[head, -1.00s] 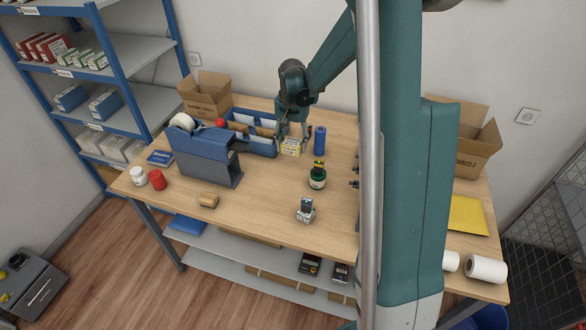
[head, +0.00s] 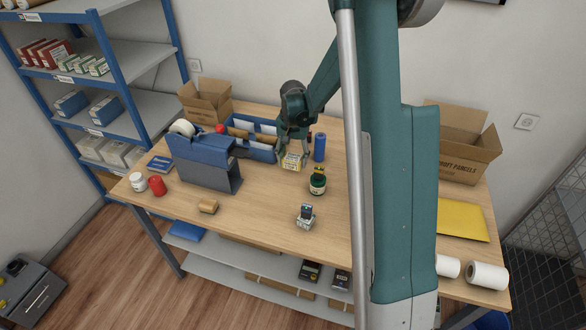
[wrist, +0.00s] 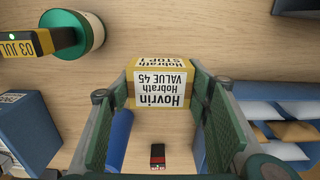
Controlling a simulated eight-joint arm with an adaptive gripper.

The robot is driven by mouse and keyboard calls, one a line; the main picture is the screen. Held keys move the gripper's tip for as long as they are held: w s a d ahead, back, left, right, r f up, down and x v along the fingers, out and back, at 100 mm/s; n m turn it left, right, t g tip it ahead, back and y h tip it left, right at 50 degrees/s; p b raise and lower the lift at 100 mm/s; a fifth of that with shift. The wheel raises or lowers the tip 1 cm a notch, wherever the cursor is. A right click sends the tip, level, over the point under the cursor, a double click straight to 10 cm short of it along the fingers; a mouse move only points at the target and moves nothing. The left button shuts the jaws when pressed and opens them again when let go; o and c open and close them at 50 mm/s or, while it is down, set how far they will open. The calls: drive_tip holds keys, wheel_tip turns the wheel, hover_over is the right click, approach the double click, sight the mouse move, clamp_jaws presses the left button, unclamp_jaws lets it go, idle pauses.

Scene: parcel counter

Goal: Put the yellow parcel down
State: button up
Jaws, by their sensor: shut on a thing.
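The yellow parcel (head: 291,162) is a small box with a white printed label. It sits between the fingers of my gripper (head: 292,150), which is shut on it. In the wrist view the parcel (wrist: 160,88) shows its label upside down, reading Hovrin, VALUE 45, Hobrath, STOP 1. The green finger pads of my gripper (wrist: 163,108) flank it on both sides. In the head view the parcel is at or just above the wooden table (head: 255,205); I cannot tell whether its underside touches.
A blue cylinder (head: 319,147) stands close on the right. A green jar (head: 318,186) with a yellow-and-black device on it is nearer the front. A blue organiser (head: 262,154) with envelopes lies left, beside a blue dispenser (head: 203,160). The tabletop in front is largely clear.

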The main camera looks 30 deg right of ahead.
sight(293, 173)
drive_tip(key=shift+f, duration=0.4)
drive_tip(key=shift+f, duration=1.85)
drive_tip(key=shift+f, duration=0.2)
drive_tip(key=o, duration=0.9)
drive_tip(key=shift+o, duration=0.2)
drive_tip(key=shift+r, duration=0.2)
drive_tip(key=shift+r, duration=6)
